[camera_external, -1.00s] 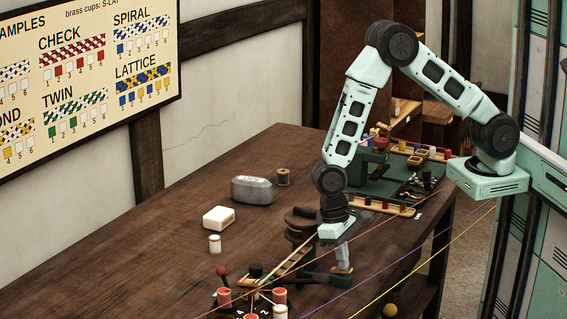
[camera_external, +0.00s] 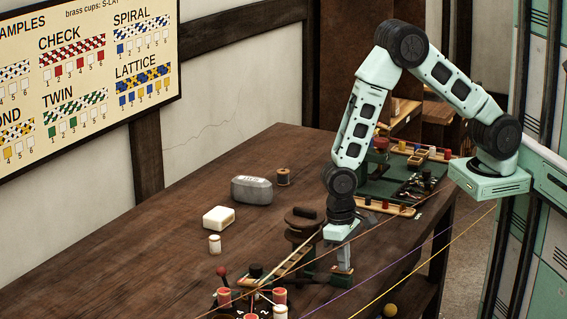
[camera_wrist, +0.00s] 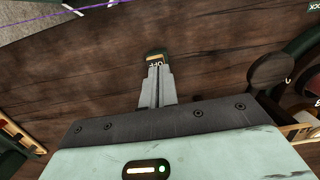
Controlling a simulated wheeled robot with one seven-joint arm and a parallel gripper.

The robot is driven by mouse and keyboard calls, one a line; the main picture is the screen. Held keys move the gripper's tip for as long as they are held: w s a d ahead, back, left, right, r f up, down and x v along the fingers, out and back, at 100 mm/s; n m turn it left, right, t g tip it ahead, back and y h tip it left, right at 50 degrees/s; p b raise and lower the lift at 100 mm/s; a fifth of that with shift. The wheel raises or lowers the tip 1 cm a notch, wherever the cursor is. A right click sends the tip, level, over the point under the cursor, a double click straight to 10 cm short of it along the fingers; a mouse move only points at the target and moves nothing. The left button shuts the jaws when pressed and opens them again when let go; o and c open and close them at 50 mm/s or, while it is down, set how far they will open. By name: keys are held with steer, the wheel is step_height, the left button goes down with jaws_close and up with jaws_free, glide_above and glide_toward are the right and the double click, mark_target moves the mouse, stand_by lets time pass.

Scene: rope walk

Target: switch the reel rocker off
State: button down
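The reel rocker is a small switch in a dark green housing (camera_external: 341,281) on the bench, right of the wooden reel (camera_external: 303,222). The fingers (camera_wrist: 155,70) cover part of the rocker in the wrist view. I cannot tell whether the tips touch it or which way it is tilted.
Taut cords, including a purple one (camera_external: 404,256) and a yellow one (camera_external: 420,265), run close by on the right. A carriage with red spools (camera_external: 280,296) stands at front left. A grey box (camera_external: 251,190) and white block (camera_external: 219,218) lie farther back.

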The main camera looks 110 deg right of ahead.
mark_target(338, 269)
steer(key=shift+w+d+f, duration=0.3)
steer(key=shift+d+f, duration=0.2)
steer(key=shift+d, duration=0.2)
steer(key=r+p, duration=0.4)
steer(key=r, duration=0.1)
steer(key=shift+w+a+r, duration=0.2)
steer(key=shift+r, duration=0.15)
step_height(338, 269, up, 9)
steer(key=b, duration=0.2)
steer(key=shift+w+d, duration=0.25)
steer(key=shift+w, duration=0.05)
steer(key=m+b, duration=0.1)
steer(key=m, duration=0.5)
steer(key=d+m+b, duration=0.1)
steer(key=m, duration=0.5)
steer(key=m+g+y+b, duration=0.1)
steer(key=m+b, duration=0.1)
steer(key=m, duration=0.4)
steer(key=shift+w+d+r, duration=0.1)
steer(key=shift+w+d, duration=0.1)
steer(key=shift+w, duration=0.05)
